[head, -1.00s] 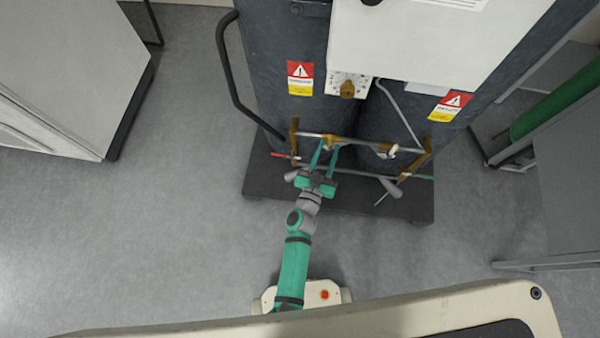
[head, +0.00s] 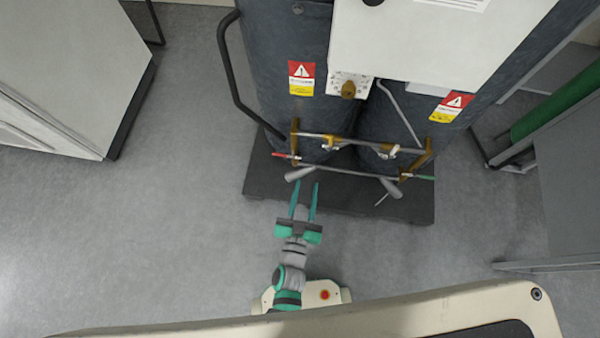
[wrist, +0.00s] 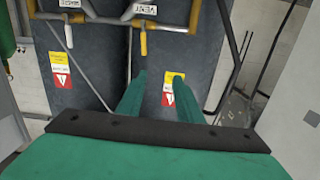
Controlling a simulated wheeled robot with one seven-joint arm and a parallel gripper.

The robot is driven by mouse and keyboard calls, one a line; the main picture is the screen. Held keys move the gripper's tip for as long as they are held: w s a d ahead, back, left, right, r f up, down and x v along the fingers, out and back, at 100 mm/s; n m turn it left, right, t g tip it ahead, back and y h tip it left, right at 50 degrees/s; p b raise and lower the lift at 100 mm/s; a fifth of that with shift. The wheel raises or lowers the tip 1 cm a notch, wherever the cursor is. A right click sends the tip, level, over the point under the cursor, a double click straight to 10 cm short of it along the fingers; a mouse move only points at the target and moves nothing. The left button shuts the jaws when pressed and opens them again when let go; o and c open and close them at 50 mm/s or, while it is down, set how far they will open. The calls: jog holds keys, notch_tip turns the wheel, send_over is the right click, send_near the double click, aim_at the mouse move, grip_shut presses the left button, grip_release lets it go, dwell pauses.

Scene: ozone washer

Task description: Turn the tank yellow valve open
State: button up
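The dark tank pair (head: 285,60) stands on a black base, with brass-yellow pipework across its lower front.
A lower pipe (head: 340,170) with red and green ends and grey levers runs nearest my gripper. A white control box (head: 420,45) hangs above, with a brass knob (head: 348,90). The black base plate (head: 265,185) edges the open floor. A grey cabinet (head: 70,70) stands left.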

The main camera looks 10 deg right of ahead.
jog(key=s+a+r+y, duration=0.1)
jog(key=s+a+r, duration=0.1)
jog(key=s, duration=0.3)
jog(key=shift+a+r+n, duration=0.15)
jog(key=shift+r+n, duration=0.1)
jog(key=shift+n, duration=0.15)
jog(key=shift+c, duration=0.6)
